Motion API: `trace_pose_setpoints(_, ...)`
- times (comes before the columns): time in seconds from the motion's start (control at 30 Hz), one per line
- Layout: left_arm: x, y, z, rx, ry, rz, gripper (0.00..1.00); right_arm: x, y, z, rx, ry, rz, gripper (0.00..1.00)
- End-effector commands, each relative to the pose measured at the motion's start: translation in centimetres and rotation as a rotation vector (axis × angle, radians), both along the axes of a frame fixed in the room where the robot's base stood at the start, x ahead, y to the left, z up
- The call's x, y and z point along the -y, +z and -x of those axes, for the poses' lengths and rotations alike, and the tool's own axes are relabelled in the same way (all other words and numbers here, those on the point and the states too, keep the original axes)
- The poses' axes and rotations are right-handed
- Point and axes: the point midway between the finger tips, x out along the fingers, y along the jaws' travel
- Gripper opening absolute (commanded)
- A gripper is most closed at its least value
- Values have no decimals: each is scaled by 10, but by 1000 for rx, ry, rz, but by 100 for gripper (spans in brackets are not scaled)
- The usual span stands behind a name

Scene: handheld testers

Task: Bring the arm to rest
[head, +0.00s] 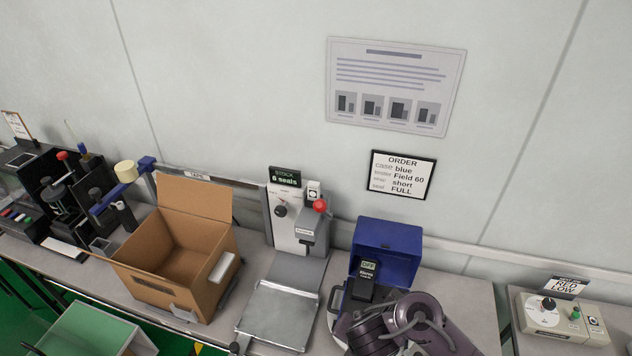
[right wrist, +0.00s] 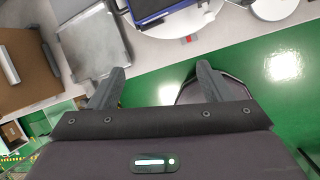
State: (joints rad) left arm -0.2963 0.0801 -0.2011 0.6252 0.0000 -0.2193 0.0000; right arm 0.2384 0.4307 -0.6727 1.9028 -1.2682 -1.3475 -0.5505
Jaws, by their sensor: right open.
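My right gripper (right wrist: 160,84) is open, with its two dark fingers wide apart and nothing between them. It hangs over the green floor, just off the front edge of the table. In the head view, links of my arm show at the bottom right, in front of the blue case (head: 388,238). The case stands open on the table with its lid up. The case's edge also shows in the right wrist view (right wrist: 152,10). My left gripper is out of view.
An open cardboard box (head: 205,284) stands left of a grey sealing station (head: 296,232) with a metal plate (head: 277,315). A beige dial unit (head: 565,318) stands far right. An order card (head: 401,175) hangs on the wall. Bare table lies right of the case.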

Motion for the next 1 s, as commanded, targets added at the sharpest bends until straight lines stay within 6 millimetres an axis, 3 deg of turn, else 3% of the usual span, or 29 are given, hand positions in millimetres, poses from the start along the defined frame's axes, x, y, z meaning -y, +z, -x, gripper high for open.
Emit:
trace_pose_setpoints(0.2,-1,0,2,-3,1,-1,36,-21,18,11,11,-322,-219,72)
trace_pose_setpoints(0.37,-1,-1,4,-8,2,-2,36,-21,38,18,0,-689,-419,72)
trace_pose_setpoints(0.6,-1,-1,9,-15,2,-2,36,19,61,36,-41,-1360,-673,72)
trace_pose_setpoints(1.0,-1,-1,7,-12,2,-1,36,95,74,83,-60,-2137,-836,72)
